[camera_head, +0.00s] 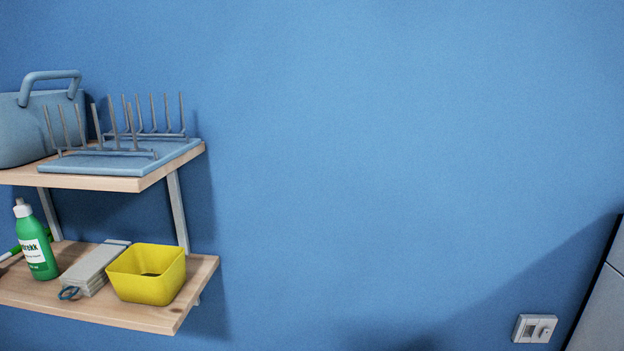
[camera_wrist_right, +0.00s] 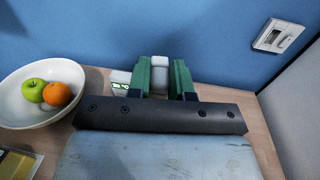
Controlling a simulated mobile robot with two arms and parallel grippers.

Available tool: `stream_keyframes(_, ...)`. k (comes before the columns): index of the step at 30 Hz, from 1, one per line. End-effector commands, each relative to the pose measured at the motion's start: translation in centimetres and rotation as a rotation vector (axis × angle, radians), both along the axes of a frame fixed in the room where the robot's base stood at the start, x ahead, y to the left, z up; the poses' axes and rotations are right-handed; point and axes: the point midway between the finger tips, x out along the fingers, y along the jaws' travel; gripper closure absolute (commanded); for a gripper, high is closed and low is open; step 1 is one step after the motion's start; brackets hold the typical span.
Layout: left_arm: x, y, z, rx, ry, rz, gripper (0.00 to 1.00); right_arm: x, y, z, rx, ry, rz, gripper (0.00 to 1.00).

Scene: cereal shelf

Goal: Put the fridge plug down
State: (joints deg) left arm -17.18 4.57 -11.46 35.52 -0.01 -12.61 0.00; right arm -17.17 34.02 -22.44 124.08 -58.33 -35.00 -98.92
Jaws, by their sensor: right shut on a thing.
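In the right wrist view, my right gripper (camera_wrist_right: 161,77) is shut, with a small white piece, the fridge plug (camera_wrist_right: 159,62), between its green fingers. The fingers hide much of the plug, and I cannot tell whether it touches the wooden surface. A white wall socket (camera_wrist_right: 278,37) is on the blue wall to the right, apart from the gripper. The socket also shows at the lower right of the head view (camera_head: 534,328). My left gripper is in neither view.
A white bowl (camera_wrist_right: 14,108) with a green apple (camera_wrist_right: 34,90) and an orange (camera_wrist_right: 56,94) stands left of the gripper on the wooden surface (camera_wrist_right: 258,118). In the head view, shelves hold a dish rack, a green bottle (camera_head: 37,246) and a yellow container (camera_head: 146,285).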

Motion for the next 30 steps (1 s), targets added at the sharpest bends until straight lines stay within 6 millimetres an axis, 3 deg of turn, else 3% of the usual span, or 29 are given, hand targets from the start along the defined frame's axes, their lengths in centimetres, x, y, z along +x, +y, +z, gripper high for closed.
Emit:
stream_keyframes(3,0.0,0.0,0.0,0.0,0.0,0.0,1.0,-2.3,2.2,1.5,0.008,0.0,-0.006,1.0)
stream_keyframes(10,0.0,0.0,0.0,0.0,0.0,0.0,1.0,-4.4,3.8,3.1,-0.001,-0.001,-0.013,1.0)
stream_keyframes(22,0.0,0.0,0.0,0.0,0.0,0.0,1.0,-4.3,4.4,3.8,-0.005,-0.006,0.017,1.0)
stream_keyframes(30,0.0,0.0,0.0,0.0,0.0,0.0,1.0,-3.1,8.1,6.8,-0.009,-0.012,0.219,1.0)
